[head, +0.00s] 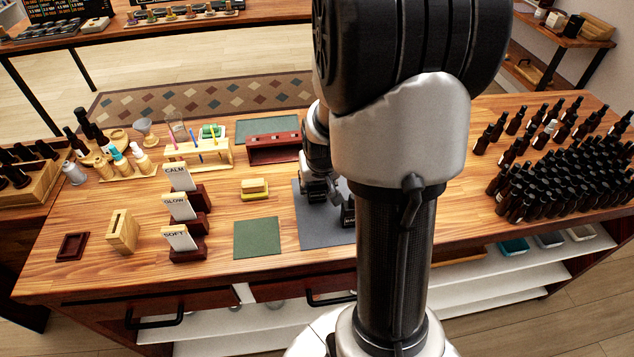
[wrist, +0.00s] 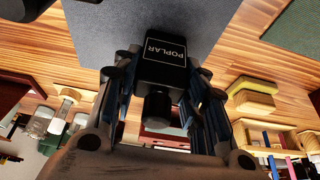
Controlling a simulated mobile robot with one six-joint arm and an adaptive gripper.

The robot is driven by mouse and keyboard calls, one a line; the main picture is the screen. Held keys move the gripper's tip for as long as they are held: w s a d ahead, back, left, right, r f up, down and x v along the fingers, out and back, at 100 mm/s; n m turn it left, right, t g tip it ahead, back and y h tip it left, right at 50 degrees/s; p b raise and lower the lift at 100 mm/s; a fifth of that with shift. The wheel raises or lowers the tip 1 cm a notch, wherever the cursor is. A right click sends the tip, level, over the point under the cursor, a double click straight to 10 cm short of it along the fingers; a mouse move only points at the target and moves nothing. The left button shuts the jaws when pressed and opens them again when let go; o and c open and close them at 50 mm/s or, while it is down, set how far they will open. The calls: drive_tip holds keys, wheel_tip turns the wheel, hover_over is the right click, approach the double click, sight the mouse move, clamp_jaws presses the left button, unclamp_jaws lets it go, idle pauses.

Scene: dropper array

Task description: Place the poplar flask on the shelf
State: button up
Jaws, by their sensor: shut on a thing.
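In the head view my gripper (head: 322,188) is low over the grey mat (head: 318,232), partly hidden by my arm. I cannot tell whether the flask touches the mat. White shelf boards (head: 490,300) show under the table, and a wooden wall shelf (head: 563,38) is at the top right.
Many dark bottles (head: 545,180) crowd the table's right side. Trays (head: 513,246) sit on the under-table shelf.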

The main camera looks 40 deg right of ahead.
drive_tip(key=o, duration=1.2)
